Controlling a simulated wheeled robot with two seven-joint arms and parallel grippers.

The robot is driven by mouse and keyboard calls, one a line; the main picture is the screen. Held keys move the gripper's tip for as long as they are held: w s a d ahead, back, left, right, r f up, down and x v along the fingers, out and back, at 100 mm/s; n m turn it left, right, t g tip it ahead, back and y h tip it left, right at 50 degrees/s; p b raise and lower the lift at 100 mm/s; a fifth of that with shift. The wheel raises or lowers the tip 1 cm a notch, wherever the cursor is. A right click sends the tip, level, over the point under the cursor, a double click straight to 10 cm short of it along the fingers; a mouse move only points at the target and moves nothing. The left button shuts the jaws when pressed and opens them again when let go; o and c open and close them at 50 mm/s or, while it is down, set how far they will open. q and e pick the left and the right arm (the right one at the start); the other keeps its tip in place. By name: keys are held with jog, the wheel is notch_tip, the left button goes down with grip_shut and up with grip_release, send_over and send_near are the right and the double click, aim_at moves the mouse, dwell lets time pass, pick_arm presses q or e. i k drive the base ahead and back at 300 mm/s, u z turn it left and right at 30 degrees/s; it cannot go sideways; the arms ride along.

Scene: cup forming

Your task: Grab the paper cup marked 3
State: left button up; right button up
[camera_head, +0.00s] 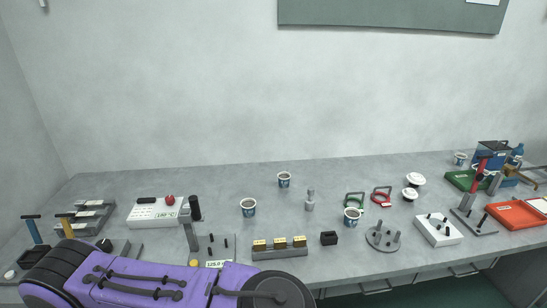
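Several white paper cups with dark blue bands stand upright on the grey bench. One cup (284,180) is at the back middle, one cup (248,207) is nearer and to its left, and one cup (352,217) is to the right. Another small cup (460,159) is at the far right back. Their marks are too small to read, so I cannot tell which is 3. Neither of my grippers shows; only a purple and black arm link of mine crosses the lower left.
A holder with yellow-topped blocks (280,248), a small black block (329,238) and a round pegged plate (383,237) are along the front. A white pegged block (438,229), green tray (466,180) and red tray (518,214) are at right. The bench's (335,180) back middle has free room.

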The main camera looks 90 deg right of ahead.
aim_at(352, 214)
jog(key=z, duration=2.7)
